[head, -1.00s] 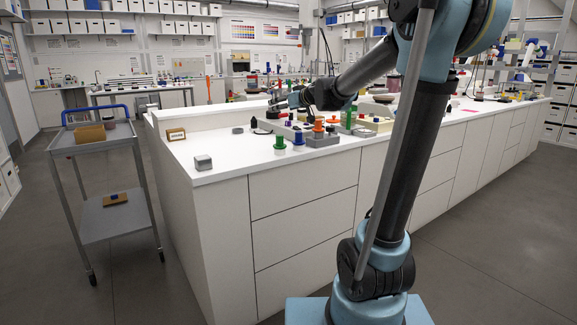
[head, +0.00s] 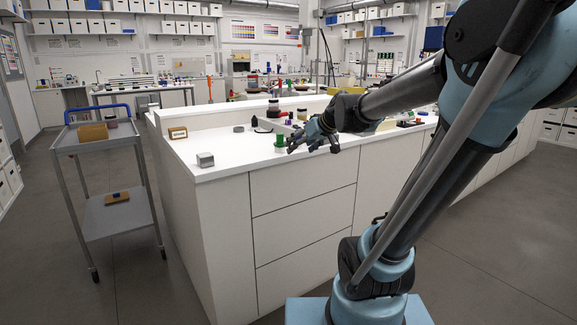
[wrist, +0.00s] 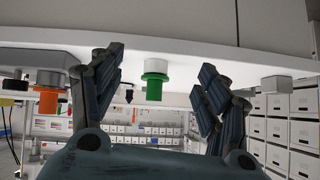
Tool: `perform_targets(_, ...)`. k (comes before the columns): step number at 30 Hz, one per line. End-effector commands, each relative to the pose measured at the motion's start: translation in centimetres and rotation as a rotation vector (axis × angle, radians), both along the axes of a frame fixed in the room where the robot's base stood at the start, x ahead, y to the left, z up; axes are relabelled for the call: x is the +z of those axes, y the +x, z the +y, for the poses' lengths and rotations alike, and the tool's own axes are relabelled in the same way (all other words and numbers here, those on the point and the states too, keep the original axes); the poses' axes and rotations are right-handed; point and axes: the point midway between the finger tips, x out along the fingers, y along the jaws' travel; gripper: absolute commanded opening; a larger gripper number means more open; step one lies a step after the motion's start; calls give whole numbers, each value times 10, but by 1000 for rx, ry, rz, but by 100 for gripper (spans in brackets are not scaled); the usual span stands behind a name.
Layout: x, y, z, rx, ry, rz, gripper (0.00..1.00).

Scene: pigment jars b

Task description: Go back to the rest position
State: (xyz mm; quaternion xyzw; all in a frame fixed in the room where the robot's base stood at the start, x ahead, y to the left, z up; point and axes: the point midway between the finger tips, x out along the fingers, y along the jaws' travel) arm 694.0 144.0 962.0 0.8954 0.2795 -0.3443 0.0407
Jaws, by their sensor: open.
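My gripper (head: 313,143) is open and empty above the front edge of the white bench, with its fingers spread. In the wrist view, which shows the room upside down, the two fingers (wrist: 160,66) stand wide apart. A green and white jar (wrist: 153,80) shows between them, beyond the fingertips and not held. In the head view the green jar (head: 280,142) stands on the bench just left of my gripper. My arm hides much of the bench to the right.
The white bench (head: 225,150) carries a grey block (head: 205,159), a small framed card (head: 177,133) and dark jars (head: 273,108) near its raised back. A grey trolley (head: 70,145) with a cardboard box (head: 92,132) stands left. The floor between is clear.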

Motion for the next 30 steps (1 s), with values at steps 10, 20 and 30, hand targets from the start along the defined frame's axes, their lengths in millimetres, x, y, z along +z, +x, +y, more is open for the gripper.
perform_targets(10,-107,-138,-71,-180,-147,333,69)
perform_targets(20,-185,-242,-134,-421,-283,573,69)
perform_targets(30,-199,-263,-145,-483,-315,620,69)
